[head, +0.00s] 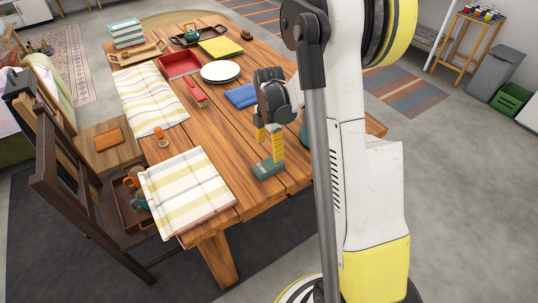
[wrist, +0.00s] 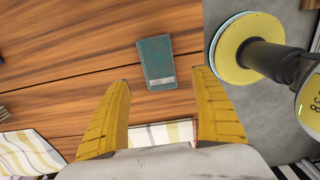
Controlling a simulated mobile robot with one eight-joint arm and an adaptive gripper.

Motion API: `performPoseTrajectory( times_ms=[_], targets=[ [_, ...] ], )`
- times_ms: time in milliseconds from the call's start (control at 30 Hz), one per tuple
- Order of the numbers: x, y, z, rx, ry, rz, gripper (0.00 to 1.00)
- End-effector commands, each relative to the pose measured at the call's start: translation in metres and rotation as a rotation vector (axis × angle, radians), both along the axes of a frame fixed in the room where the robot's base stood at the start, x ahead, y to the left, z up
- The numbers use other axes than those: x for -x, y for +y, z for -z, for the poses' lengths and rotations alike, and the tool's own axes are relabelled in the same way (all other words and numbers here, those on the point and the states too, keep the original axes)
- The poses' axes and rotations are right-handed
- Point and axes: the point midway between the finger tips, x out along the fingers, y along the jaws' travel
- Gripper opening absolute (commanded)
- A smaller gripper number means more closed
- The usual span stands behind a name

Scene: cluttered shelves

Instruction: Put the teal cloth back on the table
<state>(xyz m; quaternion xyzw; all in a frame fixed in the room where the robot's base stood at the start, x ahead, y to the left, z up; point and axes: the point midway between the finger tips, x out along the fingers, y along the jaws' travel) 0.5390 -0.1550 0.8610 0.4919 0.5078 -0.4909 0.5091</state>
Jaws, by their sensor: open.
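A small dark teal rectangle (head: 268,169), which looks like the teal cloth folded flat, lies on the wooden table (head: 222,138) near its front edge. In the wrist view it shows whole (wrist: 156,62), with a grey patch near one end. I cannot tell for certain whether it is cloth. My gripper (head: 269,143) points down over it, and the fingers overlap it in the head view. In the wrist view my gripper (wrist: 162,82) has its yellow fingers wide apart with nothing between them. Another teal bit (head: 303,130) is mostly hidden behind my arm.
A striped cloth (head: 187,190) hangs over the front corner. A blue cloth (head: 241,96), a red-handled brush (head: 196,93), white plates (head: 221,71), a red tray (head: 180,65) and a yellow cloth (head: 221,47) lie farther back. A chair (head: 75,195) stands left.

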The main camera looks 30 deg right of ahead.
Motion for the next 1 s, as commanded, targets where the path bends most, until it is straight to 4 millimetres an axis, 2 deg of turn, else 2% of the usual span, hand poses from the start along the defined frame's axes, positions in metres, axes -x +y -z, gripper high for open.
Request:
performPoseTrajectory(
  times_ms=[33,100,267,367,467,600,700,833,1000],
  targets=[
    [0.000,0.000,-0.012,0.000,0.000,0.000,0.75],
    [0.000,0.000,-0.022,0.000,0.000,0.000,0.75],
    [0.001,0.002,-0.037,0.002,-0.006,0.015,0.75],
    [0.006,0.012,-0.057,0.008,-0.035,0.090,0.75],
    [0.018,0.032,-0.091,0.011,-0.096,0.242,0.75],
    [0.047,0.066,-0.142,-0.017,-0.213,0.531,0.75],
    [0.073,0.089,-0.170,-0.068,-0.294,0.742,0.75],
    [0.110,0.116,-0.193,-0.172,-0.385,1.012,0.75],
    [0.151,0.141,-0.204,-0.338,-0.457,1.313,0.75]
  ],
)
